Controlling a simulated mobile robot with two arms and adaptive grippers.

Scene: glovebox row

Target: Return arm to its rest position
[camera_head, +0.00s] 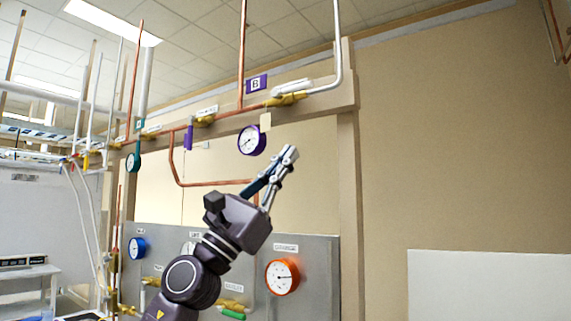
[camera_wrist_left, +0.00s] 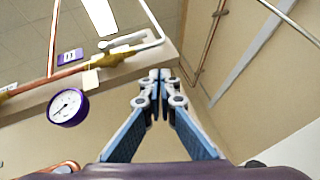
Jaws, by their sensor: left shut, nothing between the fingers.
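My left gripper (camera_head: 290,154) is raised in front of the wall and points up and to the right in the head view. Its fingers meet at the tips, with nothing between them. In the left wrist view the closed fingertips (camera_wrist_left: 160,75) show against the beige wall and the end of the pipe beam. The gripper is apart from the purple-rimmed gauge (camera_head: 251,140), which hangs to its upper left. My right gripper is in neither view.
A grey panel (camera_head: 325,262) behind my arm carries an orange gauge (camera_head: 282,277) and a blue gauge (camera_head: 137,248). Copper pipes and a yellow-brass valve (camera_head: 287,99) run along the beam above. The beige wall (camera_head: 440,150) at right is clear above a white board (camera_head: 490,285).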

